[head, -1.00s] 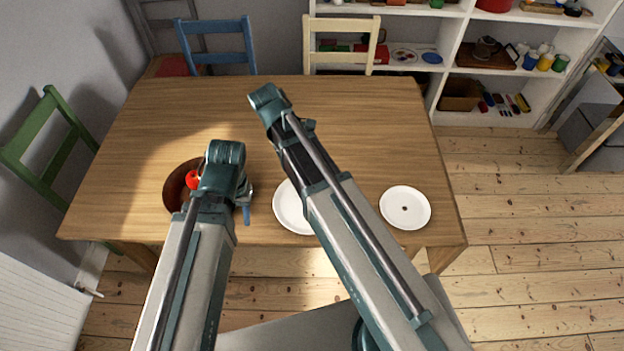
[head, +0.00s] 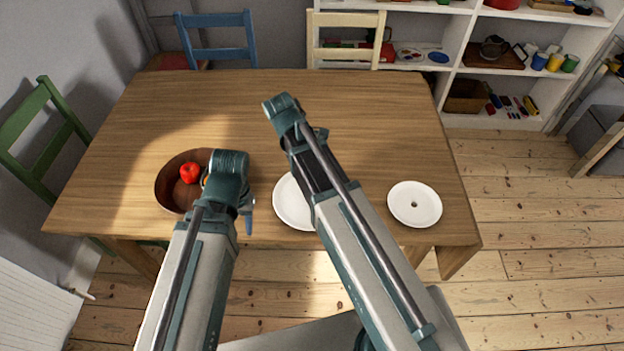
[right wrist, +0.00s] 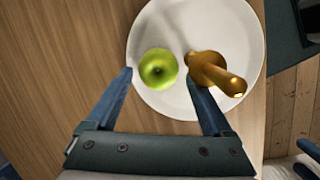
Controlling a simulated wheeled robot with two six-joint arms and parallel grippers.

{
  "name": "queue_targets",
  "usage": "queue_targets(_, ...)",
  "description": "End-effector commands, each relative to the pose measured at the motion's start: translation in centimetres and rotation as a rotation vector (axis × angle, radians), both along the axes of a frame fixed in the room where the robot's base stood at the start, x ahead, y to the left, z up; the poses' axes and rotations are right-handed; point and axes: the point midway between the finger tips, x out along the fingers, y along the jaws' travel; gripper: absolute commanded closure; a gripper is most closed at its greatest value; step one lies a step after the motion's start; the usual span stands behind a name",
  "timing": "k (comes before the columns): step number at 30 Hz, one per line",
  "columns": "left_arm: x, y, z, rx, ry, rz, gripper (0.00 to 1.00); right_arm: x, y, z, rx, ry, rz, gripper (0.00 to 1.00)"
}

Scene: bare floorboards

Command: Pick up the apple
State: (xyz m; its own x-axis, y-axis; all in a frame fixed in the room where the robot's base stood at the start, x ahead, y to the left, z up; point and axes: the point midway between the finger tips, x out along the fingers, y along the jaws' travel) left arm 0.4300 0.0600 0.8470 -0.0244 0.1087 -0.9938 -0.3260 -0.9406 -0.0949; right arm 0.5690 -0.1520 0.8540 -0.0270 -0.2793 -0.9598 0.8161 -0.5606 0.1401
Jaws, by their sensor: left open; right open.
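A green apple (right wrist: 158,68) lies on a white plate in the right wrist view, beside a golden-brown, long-necked object (right wrist: 215,73). My right gripper (right wrist: 159,76) is open, its two blue fingers on either side of the apple in the picture; contact cannot be told. In the head view my right arm covers part of the middle plate (head: 290,205), and the green apple is hidden. A red round fruit (head: 189,173) lies in a brown bowl (head: 168,194) at the table's left. My left gripper (head: 247,217) is by the bowl's right side, mostly hidden under its wrist.
A second white plate (head: 414,193) with a small dark spot is at the table's right. The back of the wooden table (head: 210,105) is clear. Blue (head: 218,35), cream (head: 347,35) and green (head: 35,125) chairs stand around it. White shelves are behind.

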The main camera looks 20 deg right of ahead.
Motion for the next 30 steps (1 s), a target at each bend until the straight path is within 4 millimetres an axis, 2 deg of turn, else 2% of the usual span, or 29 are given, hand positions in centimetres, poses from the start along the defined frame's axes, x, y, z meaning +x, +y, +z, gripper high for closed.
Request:
queue_targets(5,0.0,0.0,-1.3,0.000,0.000,0.000,0.55,0.1,-0.1,-1.3,0.000,0.000,0.000,0.14)
queue_targets(15,0.0,0.0,-5.1,0.000,0.000,0.000,0.55,0.2,-1.0,-5.1,0.000,0.000,0.000,0.14)
queue_targets(23,0.0,0.0,-5.0,0.000,0.000,-0.001,0.55,0.2,-1.1,-5.0,0.000,0.000,0.000,0.14)
queue_targets(24,0.0,0.0,-5.0,0.000,0.000,0.000,0.55,0.2,-1.1,-5.0,0.000,0.000,0.000,0.16)
queue_targets(26,0.0,0.0,-5.0,0.000,0.000,0.000,0.55,0.2,-1.1,-5.0,0.000,0.000,0.000,0.27)
queue_targets(30,0.0,0.0,-5.0,0.000,0.000,0.000,0.55,0.2,-1.1,-5.0,0.000,0.000,0.000,0.52)
